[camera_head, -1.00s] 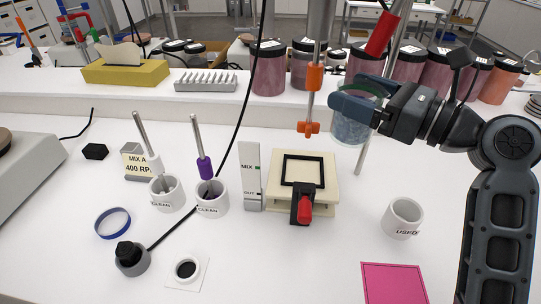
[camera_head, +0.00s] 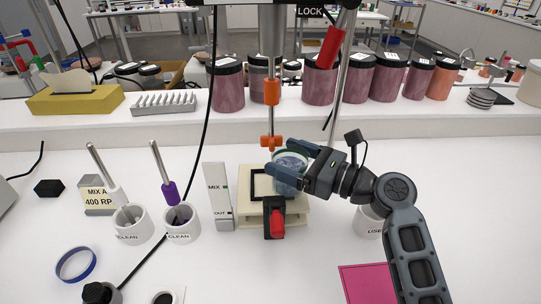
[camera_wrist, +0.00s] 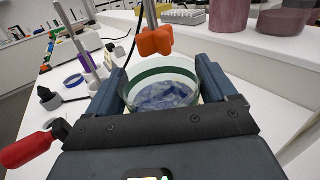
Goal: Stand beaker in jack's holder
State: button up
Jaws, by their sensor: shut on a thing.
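My gripper (camera_head: 291,165) is shut on the beaker (camera_head: 289,178), a clear vessel with a green band near its rim and bluish contents. The beaker also shows between the jaws in the wrist view (camera_wrist: 160,90). It is upright and overlaps the right part of the black square holder (camera_head: 261,187) on the cream jack (camera_head: 290,215). I cannot tell whether its base is above the holder or touching it. The orange stirrer head (camera_head: 271,142) hangs at the beaker's left; in the wrist view it is just beyond the rim (camera_wrist: 155,41).
Two CLEAN cups (camera_head: 183,229) with tools are further left. The USED cup (camera_head: 368,224) is partly behind my arm. A pink mat (camera_head: 367,283) lies at front right.

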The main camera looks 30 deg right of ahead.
aim_at(275, 159)
jog(key=shift+w+a, duration=0.25)
jog(key=shift+w, duration=0.15)
jog(key=b+x, duration=0.1)
jog(key=x, duration=0.2)
jog(key=shift+w+a+f+b, duration=0.1)
jog(key=shift+w+a+b, duration=0.1)
jog(key=shift+w+b, duration=0.1)
jog(key=shift+d+f+b, duration=0.1)
jog(key=shift+f+b, duration=0.45)
jog(key=shift+b, duration=0.25)
jog(key=shift+s+r, duration=0.1)
jog(key=shift+r, duration=0.05)
jog(key=shift+f, duration=0.2)
jog(key=o, duration=1.1)
jog(key=shift+o, duration=0.2)
